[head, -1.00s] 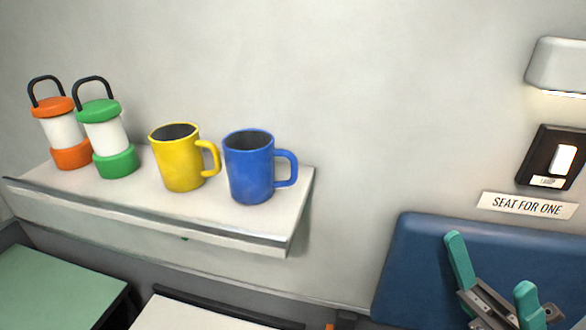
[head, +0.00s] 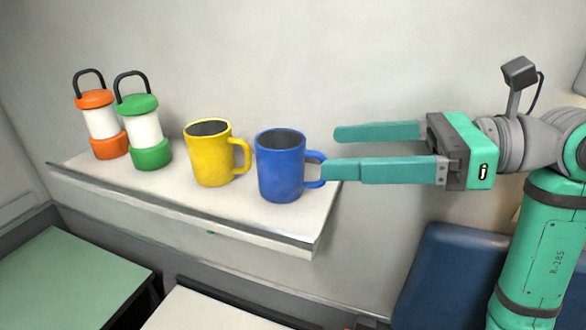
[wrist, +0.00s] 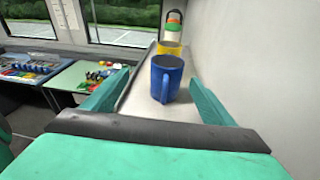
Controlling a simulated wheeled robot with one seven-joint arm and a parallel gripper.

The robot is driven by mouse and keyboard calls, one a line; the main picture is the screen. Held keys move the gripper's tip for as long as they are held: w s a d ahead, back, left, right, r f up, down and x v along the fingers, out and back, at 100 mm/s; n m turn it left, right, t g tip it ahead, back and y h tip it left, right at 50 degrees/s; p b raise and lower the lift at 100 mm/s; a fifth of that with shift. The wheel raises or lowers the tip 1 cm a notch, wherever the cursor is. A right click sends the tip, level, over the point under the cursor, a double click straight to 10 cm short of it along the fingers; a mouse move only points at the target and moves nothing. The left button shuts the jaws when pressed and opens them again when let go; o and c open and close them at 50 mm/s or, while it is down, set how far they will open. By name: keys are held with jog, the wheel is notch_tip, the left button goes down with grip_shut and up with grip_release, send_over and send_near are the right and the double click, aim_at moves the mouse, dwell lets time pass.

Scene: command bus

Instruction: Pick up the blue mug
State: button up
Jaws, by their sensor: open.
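The blue mug (head: 280,168) stands upright at the right end of a white wall shelf (head: 318,222), its handle pointing right toward my gripper. My gripper (head: 330,151) is open and empty, level with the mug and to its right. Its fingers point left. In the head view the near fingertip overlaps the handle's edge; I cannot tell whether they touch. In the wrist view the blue mug (wrist: 166,80) shows ahead between the two fingers (wrist: 150,95), with its handle facing me.
A yellow mug (head: 210,155) stands just left of the blue mug. A green lantern (head: 145,130) and an orange lantern (head: 102,122) stand further left. The wall is close behind the shelf. A green table (head: 60,275) and a blue seat back (head: 445,275) are below.

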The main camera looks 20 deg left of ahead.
aim_at(262, 151)
jog(key=a+h, duration=0.1)
jog(key=a+t+h, duration=0.1)
jog(key=shift+w+a, duration=0.35)
jog(key=x, duration=1.1)
jog(key=shift+w+a+r, duration=0.1)
jog(key=shift+a+r, duration=0.1)
jog(key=shift+r, duration=0.1)
jog(key=c, duration=1.3)
jog(key=shift+r+h, duration=0.1)
jog(key=shift+h, duration=0.2)
